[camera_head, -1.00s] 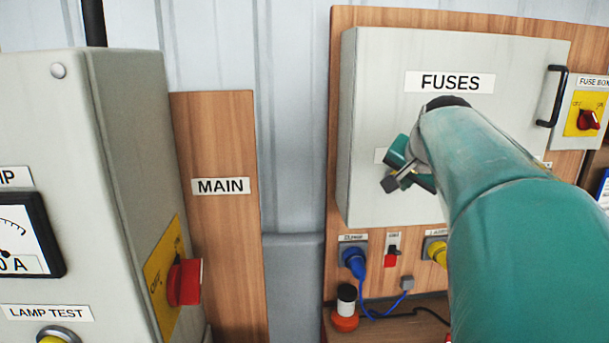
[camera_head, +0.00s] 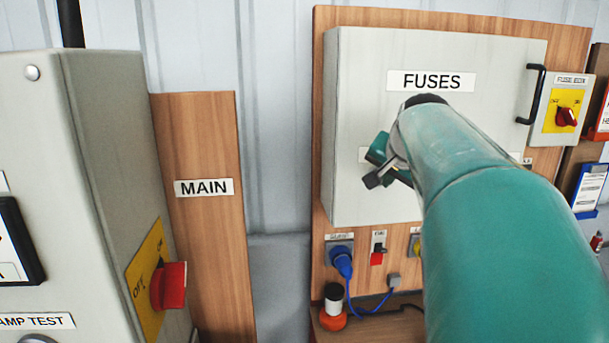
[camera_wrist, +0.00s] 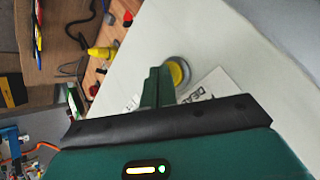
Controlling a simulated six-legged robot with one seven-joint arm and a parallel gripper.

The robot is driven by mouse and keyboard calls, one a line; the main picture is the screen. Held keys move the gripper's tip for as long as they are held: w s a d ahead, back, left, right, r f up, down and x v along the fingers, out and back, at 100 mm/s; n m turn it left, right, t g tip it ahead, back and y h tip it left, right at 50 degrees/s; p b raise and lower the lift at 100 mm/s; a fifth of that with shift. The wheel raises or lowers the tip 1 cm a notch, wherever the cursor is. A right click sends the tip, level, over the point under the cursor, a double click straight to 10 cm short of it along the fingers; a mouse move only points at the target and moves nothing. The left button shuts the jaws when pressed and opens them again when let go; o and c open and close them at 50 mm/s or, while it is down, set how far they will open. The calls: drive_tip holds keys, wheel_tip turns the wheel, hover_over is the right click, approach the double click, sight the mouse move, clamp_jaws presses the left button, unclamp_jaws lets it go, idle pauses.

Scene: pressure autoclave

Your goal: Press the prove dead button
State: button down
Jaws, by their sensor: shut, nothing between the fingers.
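The prove dead button (camera_wrist: 178,73) shows in the wrist view as a yellow cap in a grey ring on the pale panel face. A white label (camera_wrist: 208,88) with part of the word "DEAD" is beside it. My gripper (camera_wrist: 160,72) is shut and empty, and its green fingers overlap the button's left edge in that view. I cannot tell whether they touch it. In the head view my gripper (camera_head: 374,162) is in front of the grey "FUSES" box (camera_head: 365,70). My arm hides the box's lower middle, and the button is not visible there.
A grey cabinet (camera_head: 112,130) with a red rotary switch (camera_head: 168,287) stands at the left, beside a wooden "MAIN" board (camera_head: 205,240). A black handle (camera_head: 533,95) sticks out from the box's right edge. A blue plug (camera_head: 342,262) and cables are below.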

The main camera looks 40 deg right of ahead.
drive_tip(key=shift+w+d, duration=0.1)
drive_tip(key=shift+w, duration=0.1)
idle(0.5)
drive_tip(key=shift+s+a, duration=0.45)
drive_tip(key=shift+s, duration=0.3)
drive_tip(key=s+a, duration=0.1)
drive_tip(key=s, duration=0.2)
drive_tip(key=s+a, duration=0.1)
drive_tip(key=shift+s+a, duration=0.2)
drive_tip(key=shift+a, duration=0.1)
idle(0.8)
